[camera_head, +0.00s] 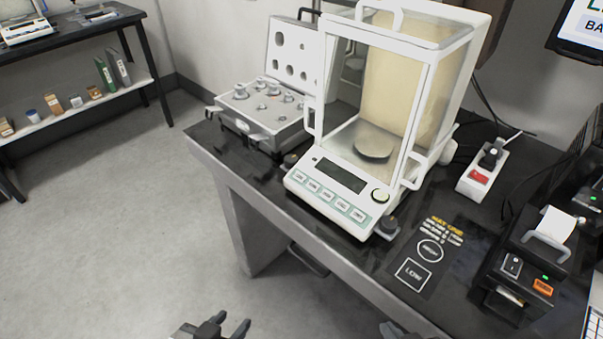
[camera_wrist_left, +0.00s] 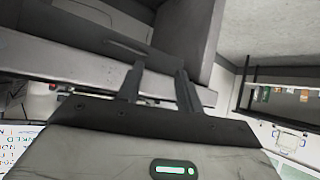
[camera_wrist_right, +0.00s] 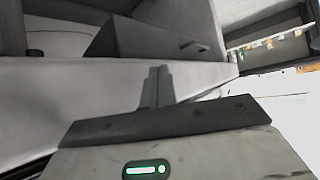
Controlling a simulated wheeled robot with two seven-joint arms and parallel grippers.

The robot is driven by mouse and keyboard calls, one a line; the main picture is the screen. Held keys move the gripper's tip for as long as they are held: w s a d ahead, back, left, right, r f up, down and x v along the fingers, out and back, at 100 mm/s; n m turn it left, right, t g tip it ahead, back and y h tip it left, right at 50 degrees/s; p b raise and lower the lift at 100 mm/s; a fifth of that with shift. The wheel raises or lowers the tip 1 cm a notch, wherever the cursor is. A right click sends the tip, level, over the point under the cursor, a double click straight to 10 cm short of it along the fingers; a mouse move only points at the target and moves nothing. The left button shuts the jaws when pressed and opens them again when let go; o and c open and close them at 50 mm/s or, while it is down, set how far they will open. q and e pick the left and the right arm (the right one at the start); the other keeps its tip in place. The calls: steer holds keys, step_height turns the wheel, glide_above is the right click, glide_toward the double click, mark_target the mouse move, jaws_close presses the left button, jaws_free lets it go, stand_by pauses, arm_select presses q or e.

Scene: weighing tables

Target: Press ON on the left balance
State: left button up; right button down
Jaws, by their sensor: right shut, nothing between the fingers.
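A white balance (camera_head: 330,210) with a glass draft shield stands on the dark-topped table. Its display (camera_head: 340,176) is dark. A row of several small buttons (camera_head: 327,195) runs along its sloped front; their labels are too small to read. My left gripper (camera_head: 226,328) is low at the bottom edge, in front of the table and well away from the balance. In the left wrist view its fingers (camera_wrist_left: 158,86) are apart and empty. My right gripper (camera_head: 390,331) barely shows at the bottom edge. In the right wrist view its fingers (camera_wrist_right: 155,86) are together, holding nothing.
An open case of weights (camera_head: 262,132) stands left of the balance. A power switch block (camera_head: 482,174), a marked mat (camera_head: 425,250) and a printer (camera_head: 520,265) lie to the right. Another balance (camera_head: 22,32) sits on the far-left table. The floor ahead is clear.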

arm_select(q)
steer(key=shift+c, duration=0.3)
jaws_close()
stand_by(1.6)
